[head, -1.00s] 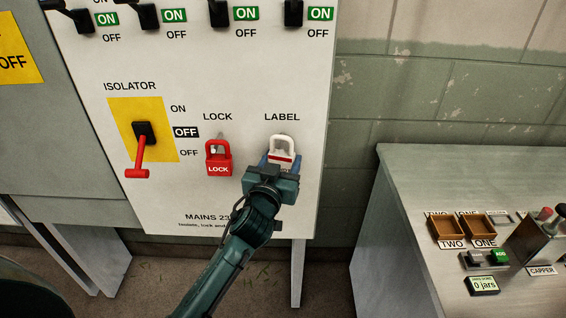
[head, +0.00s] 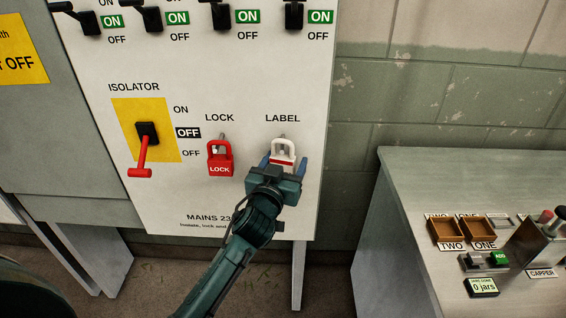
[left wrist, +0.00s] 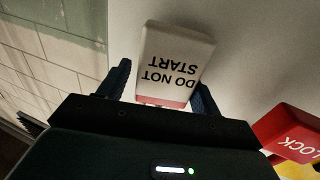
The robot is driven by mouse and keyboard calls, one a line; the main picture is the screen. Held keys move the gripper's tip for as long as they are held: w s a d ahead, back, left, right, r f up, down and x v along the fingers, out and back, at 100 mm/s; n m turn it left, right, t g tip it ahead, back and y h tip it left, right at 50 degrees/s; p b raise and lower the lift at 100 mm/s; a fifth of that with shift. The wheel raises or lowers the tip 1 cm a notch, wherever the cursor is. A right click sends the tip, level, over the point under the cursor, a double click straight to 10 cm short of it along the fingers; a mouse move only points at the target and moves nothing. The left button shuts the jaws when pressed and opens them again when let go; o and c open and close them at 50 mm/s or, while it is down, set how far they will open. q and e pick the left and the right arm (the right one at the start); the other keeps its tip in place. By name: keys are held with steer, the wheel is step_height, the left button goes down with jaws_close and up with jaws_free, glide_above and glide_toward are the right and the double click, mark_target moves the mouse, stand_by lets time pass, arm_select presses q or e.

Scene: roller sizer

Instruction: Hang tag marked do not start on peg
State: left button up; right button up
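The white tag (head: 283,147) with a shackle-like loop and a red band hangs on the peg (head: 282,136) below the word LABEL on the panel. In the left wrist view the tag (left wrist: 178,62) reads DO NOT START, upside down in the picture. My left gripper (head: 283,164) is open, with one finger on each side of the tag's lower part. My right gripper is not in view.
A red lock (head: 220,158) hangs on the peg left of the tag. The red isolator handle (head: 143,155) points down beside OFF. A grey bench (head: 400,190) with brown trays and buttons stands at the right. The panel's right edge is close to the tag.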

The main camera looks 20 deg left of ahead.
arm_select(q)
steer(key=shift+o, duration=0.6)
steer(key=shift+w+a+f, duration=0.1)
steer(key=shift+a+f, duration=0.05)
steer(key=shift+a, duration=0.2)
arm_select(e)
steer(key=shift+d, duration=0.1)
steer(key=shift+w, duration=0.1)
arm_select(q)
steer(key=shift+s+f, duration=0.2)
steer(key=shift+s, duration=0.15)
steer(key=s+b, duration=0.1)
steer(key=s, duration=1)
steer(key=s+d+f+m+g+h+p, duration=0.1)
steer(key=s+f+g+p, duration=0.1)
steer(key=s+f, duration=0.6)
steer(key=s+d+f+m+g+h+p, duration=0.2)
steer(key=s+f+g, duration=0.3)
steer(key=s+f, duration=0.3)
steer(key=shift+s+d+f+p, duration=0.2)
steer(key=shift+d+f+p, duration=0.05)
steer(key=shift+f+p, duration=0.15)
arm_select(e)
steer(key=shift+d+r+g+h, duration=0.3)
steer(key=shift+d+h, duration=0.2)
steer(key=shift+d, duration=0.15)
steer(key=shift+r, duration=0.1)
